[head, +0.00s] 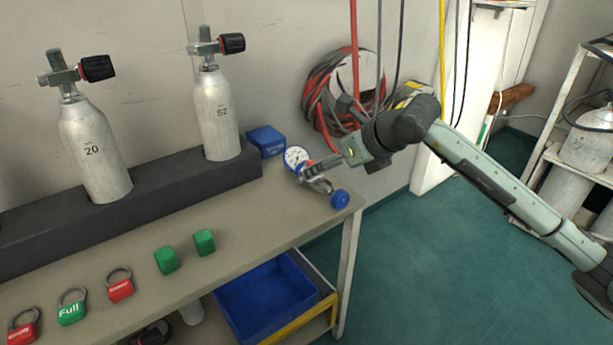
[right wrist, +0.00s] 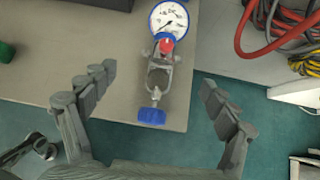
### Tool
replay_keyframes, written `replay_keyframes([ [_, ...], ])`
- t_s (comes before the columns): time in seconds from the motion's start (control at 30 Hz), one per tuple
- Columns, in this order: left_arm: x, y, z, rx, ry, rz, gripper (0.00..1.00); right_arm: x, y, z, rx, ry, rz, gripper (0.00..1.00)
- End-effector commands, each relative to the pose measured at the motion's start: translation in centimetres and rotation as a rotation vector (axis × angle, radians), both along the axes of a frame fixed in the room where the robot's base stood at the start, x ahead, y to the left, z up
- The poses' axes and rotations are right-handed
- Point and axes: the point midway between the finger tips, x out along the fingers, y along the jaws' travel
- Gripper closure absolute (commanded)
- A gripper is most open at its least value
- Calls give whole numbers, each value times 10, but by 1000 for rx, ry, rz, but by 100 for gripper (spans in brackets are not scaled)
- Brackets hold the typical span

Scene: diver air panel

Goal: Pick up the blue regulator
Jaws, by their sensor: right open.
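The blue regulator (head: 318,184) lies near the right end of the bench. It has a round white gauge with a blue rim and a blue knob at its lower end. In the right wrist view the regulator (right wrist: 158,75) lies with its gauge at the top and its blue knob near the bench edge. In the right wrist view the right gripper (right wrist: 158,80) is open, with one finger on each side of the regulator and clear gaps between. My left gripper is not in view.
Two grey cylinders (head: 95,150) (head: 217,115) stand in a dark rack (head: 150,200) at the back. A blue box (head: 266,141) stands behind the regulator. Green blocks (head: 166,260) and tags (head: 120,288) lie at the front left. A blue bin (head: 262,300) sits below the bench.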

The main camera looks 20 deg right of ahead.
Motion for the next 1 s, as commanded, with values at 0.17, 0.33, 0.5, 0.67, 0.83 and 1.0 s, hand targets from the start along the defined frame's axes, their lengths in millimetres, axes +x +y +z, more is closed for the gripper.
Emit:
replay_keyframes([
  [0.17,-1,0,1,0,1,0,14,13,-1,-13,-19,4,-13,14],
  [0.33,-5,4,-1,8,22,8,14,26,6,-28,-17,5,-10,14],
  [0.5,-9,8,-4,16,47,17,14,43,13,-46,-16,5,-11,14],
  [0.67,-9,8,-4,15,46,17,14,50,16,-54,-18,2,-9,14],
  [0.83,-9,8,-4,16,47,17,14,50,16,-54,-18,2,-9,14],
  [1.0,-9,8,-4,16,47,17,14,50,16,-54,-18,2,-9,31],
])
